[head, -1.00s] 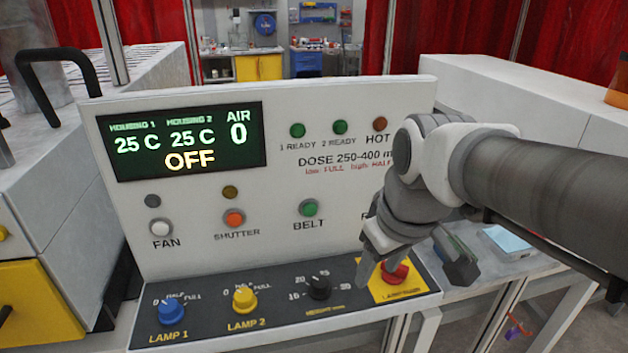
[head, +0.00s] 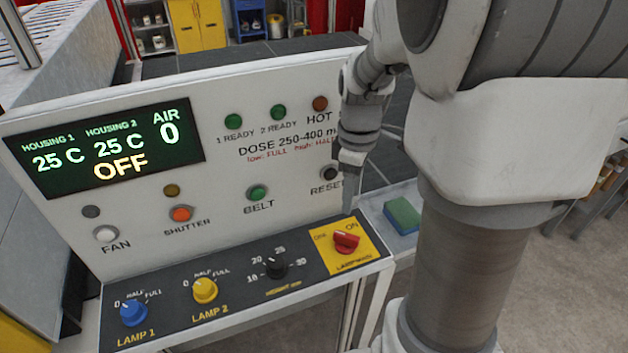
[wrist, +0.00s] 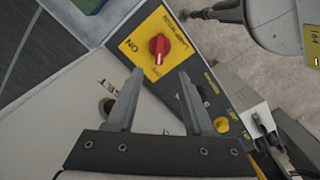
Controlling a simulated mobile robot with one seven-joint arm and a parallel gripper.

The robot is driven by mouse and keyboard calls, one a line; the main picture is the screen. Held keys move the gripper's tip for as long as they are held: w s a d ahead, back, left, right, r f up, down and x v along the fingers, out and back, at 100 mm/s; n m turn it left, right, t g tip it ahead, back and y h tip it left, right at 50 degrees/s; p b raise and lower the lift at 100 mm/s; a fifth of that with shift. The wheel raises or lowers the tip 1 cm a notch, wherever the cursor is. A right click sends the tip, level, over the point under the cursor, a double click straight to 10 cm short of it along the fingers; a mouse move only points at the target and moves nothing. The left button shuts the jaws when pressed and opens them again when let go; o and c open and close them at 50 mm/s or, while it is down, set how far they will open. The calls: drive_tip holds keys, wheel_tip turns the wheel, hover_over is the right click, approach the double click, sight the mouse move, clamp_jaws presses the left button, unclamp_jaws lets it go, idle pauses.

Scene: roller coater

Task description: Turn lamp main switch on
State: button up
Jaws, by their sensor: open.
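The lamp main switch is a red knob (head: 346,242) on a yellow plate at the right end of the console, with OFF on its left and ON on its right. In the wrist view the knob (wrist: 159,46) lies beyond the fingertips, and its pale mark appears to face the OFF side. My gripper (head: 348,208) points down just behind the knob, near the panel's right edge. In the wrist view my gripper (wrist: 158,76) is open and empty, its two fingers apart. No contact with the knob shows. The display (head: 105,148) reads OFF.
The blue LAMP 1 knob (head: 133,312), yellow LAMP 2 knob (head: 205,289) and black height knob (head: 276,266) sit left of the switch. The upright panel (head: 130,240) stands behind. A green-and-blue block (head: 403,216) lies right of the console.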

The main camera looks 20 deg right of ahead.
sight(347, 235)
wheel_tip(347, 235, down, 12)
drive_tip(key=shift+f, duration=0.15)
drive_tip(key=shift+c, duration=0.3)
clamp_jaws()
